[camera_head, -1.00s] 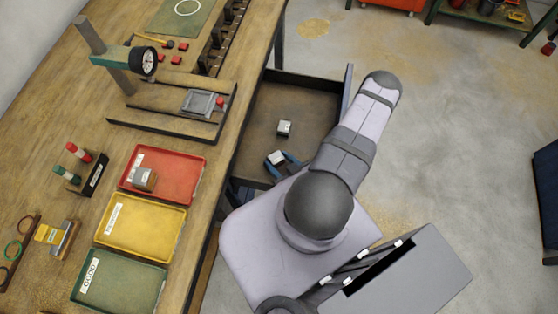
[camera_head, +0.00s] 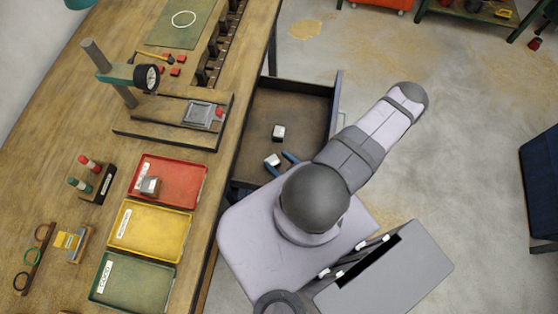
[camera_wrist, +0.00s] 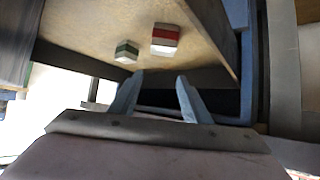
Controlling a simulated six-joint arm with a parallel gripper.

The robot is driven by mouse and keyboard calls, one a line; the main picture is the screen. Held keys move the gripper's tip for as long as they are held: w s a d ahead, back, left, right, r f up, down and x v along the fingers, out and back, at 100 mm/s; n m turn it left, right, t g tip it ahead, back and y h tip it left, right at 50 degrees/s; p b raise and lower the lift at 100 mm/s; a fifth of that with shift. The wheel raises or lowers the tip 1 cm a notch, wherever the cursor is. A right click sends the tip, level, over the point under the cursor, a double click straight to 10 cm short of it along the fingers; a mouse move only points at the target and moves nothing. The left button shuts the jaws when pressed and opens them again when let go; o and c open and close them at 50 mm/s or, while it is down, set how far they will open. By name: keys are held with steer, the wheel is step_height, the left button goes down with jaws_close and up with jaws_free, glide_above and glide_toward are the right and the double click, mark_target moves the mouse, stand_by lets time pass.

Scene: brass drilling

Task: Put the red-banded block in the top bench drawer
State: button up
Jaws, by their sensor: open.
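In the wrist view the red-banded block (camera_wrist: 165,38), white with a red band, rests on the floor of the open bench drawer (camera_wrist: 85,28). My gripper (camera_wrist: 157,88) is open and empty, its two blue fingers apart from the block. In the head view the open drawer (camera_head: 300,105) stands out from the bench and holds two whitish blocks. The nearer one (camera_head: 271,160) is close to my blue fingers (camera_head: 281,163). The bands do not show there, so I cannot tell which is red-banded. My arm hides the drawer's near right part.
A green-banded block (camera_wrist: 126,52) lies beside the red-banded one. On the bench stand a red tray (camera_head: 190,165) with a grey block (camera_head: 150,186), a yellow tray (camera_head: 160,235), a green tray (camera_head: 135,285) and a gauge stand (camera_head: 130,125).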

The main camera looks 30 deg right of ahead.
steer(key=shift+r+p, duration=0.35)
steer(key=shift+r, duration=0.25)
steer(key=w+d+r+n+g, duration=0.3)
steer(key=d+r+g, duration=0.4)
steer(key=r+g, duration=0.15)
steer(key=s+a+r+m+g, duration=0.1)
steer(key=a+r, duration=0.6)
steer(key=r, duration=0.1)
steer(key=s+a+r+m+g, duration=0.1)
steer(key=s+a+r+m, duration=0.1)
steer(key=a+r, duration=0.6)
steer(key=shift+s+a+r+g, duration=0.15)
steer(key=shift+s+r+g, duration=0.15)
steer(key=shift+r+g, duration=0.1)
